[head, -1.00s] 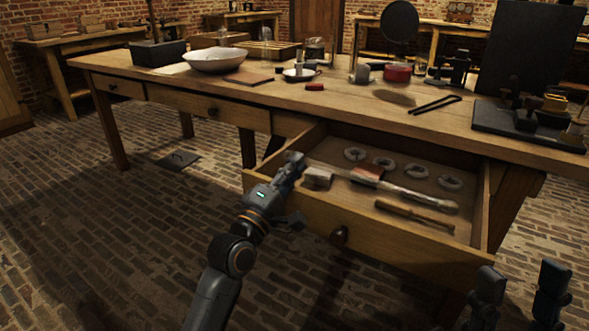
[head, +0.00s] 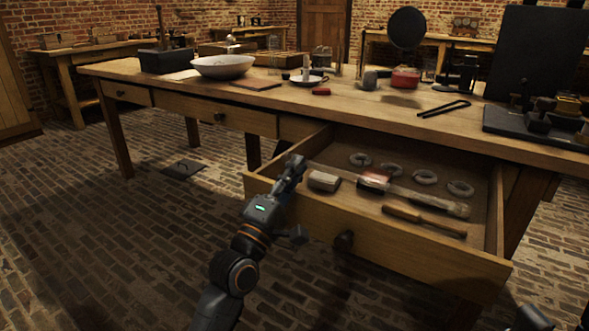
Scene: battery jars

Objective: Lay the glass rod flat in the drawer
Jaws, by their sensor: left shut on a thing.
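The open drawer (head: 405,247) juts out from the front of the wooden table. My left gripper (head: 296,163) is shut at the drawer's left front corner, on the near end of the clear glass rod (head: 335,170). The rod slants right over the drawer, above a red piece. Its far part is hard to tell from a pale-tipped brush-like thing (head: 450,206). I cannot tell whether the rod touches the drawer's contents. My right gripper (head: 557,318) shows only its fingertips at the lower right corner, apart and empty.
The drawer holds several grey rings (head: 424,177), a pale block (head: 324,181), the red piece (head: 374,178) and a wooden-handled tool (head: 425,221). The tabletop carries a white bowl (head: 222,66), a red pot (head: 405,79) and black tongs (head: 444,108).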

